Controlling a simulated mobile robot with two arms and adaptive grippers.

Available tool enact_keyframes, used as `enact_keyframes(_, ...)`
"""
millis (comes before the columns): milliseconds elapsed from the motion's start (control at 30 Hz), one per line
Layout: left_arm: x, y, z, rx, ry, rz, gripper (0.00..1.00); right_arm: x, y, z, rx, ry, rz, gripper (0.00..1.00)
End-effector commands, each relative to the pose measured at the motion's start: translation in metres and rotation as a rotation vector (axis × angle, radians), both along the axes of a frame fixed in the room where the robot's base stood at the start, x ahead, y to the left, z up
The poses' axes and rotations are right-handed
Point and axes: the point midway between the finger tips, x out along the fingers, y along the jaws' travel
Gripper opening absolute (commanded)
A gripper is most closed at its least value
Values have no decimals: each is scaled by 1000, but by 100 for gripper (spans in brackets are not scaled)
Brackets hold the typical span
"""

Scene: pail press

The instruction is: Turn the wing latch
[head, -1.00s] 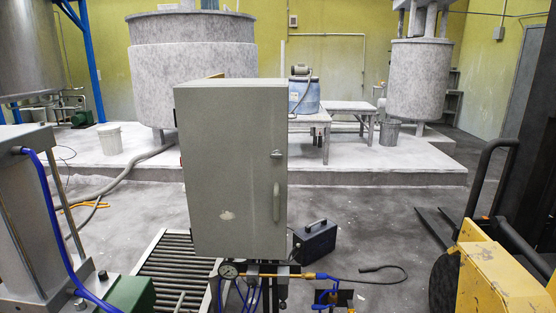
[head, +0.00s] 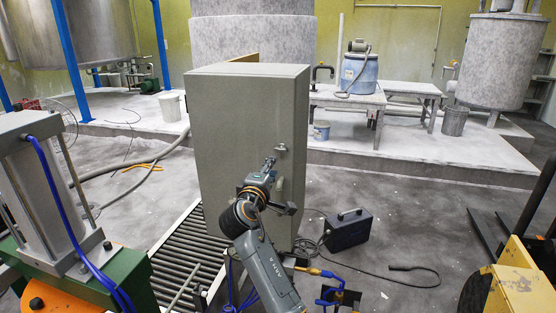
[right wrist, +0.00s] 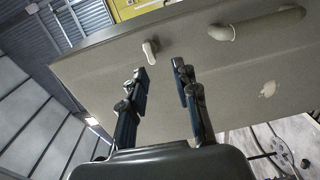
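A grey cabinet (head: 245,110) stands in the middle of the head view, its door closed. The small wing latch (head: 281,148) sits on the door near its right edge, above a bar handle (head: 279,187). In the right wrist view the pale wing latch (right wrist: 151,49) shows just beyond the fingertips, with the handle (right wrist: 258,25) to its right. My right gripper (head: 270,166) is in front of the door, just below and left of the latch. In the right wrist view its fingers (right wrist: 161,72) are apart with nothing between them. My left gripper is not in view.
A roller conveyor (head: 185,262) lies below and left of the cabinet. A dark box (head: 348,230) with a cable stands on the floor to the right. A press (head: 50,190) with blue hoses is at left, and a yellow machine (head: 510,290) at lower right.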

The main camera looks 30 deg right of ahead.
Motion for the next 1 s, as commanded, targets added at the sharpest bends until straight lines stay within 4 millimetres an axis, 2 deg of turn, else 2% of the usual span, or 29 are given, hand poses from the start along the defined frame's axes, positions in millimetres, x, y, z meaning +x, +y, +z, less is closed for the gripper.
enact_keyframes(33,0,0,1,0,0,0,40,-2,-1,9,-5,-9,-10,30)
enact_keyframes(133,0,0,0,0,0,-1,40,-3,-5,15,-12,-14,-21,30)
enact_keyframes(500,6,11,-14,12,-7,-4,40,25,-38,13,-13,-14,-22,30)
enact_keyframes(700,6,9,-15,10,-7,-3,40,40,-55,14,-12,-13,-21,30)
enact_keyframes(933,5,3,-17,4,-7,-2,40,47,-64,15,-12,-14,-19,30)
enact_keyframes(967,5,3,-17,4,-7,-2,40,47,-64,14,-12,-14,-19,26)
enact_keyframes(1000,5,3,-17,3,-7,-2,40,47,-63,14,-12,-14,-19,18)
